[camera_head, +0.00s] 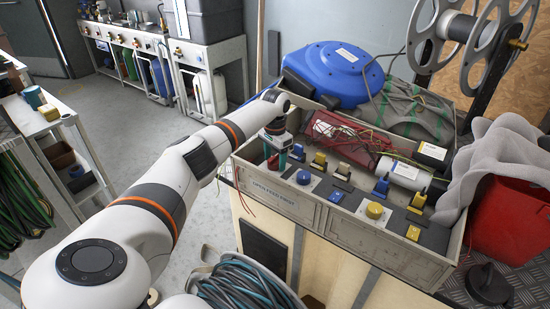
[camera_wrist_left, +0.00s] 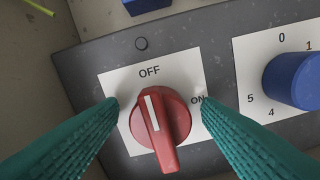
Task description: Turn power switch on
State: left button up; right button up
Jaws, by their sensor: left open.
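The power switch is a red rotary knob (camera_wrist_left: 160,130) on a white plate marked OFF and ON. Its white pointer line points up toward OFF, and ON is to its right. In the head view the red knob (camera_head: 273,162) is partly hidden by my left gripper (camera_head: 281,150), which reaches down over the left end of the control panel. In the left wrist view my left gripper (camera_wrist_left: 160,104) is open, with one teal finger on each side of the knob. I cannot tell whether either finger touches it. My right gripper is not in view.
A blue dial (camera_wrist_left: 296,80) with numbers sits right of the switch, close to the right finger. The panel box (camera_head: 287,203) also carries yellow and blue switches (camera_head: 375,210). A blue hose reel (camera_head: 333,73) stands behind, and a red bucket (camera_head: 508,220) at right.

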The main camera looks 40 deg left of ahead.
pick_arm(q)
jog(key=c, duration=1)
jog(key=shift+d+r+m+p, duration=0.1)
jog(key=shift+r+m+p, duration=0.05)
jog(key=shift+m+p, duration=1.05)
jog(key=m+p, duration=0.1)
jog(key=m, duration=0.2)
jog(key=shift+m, duration=0.3)
jog(key=m+p, duration=0.1)
jog(key=m, duration=0.4)
jog(key=shift+s+d+m, duration=0.1)
jog(key=shift+m, duration=0.2)
jog(key=m, duration=0.6)
jog(key=shift+s+p, duration=0.1)
jog(key=shift+p, duration=0.3)
jog(key=shift+m, duration=0.3)
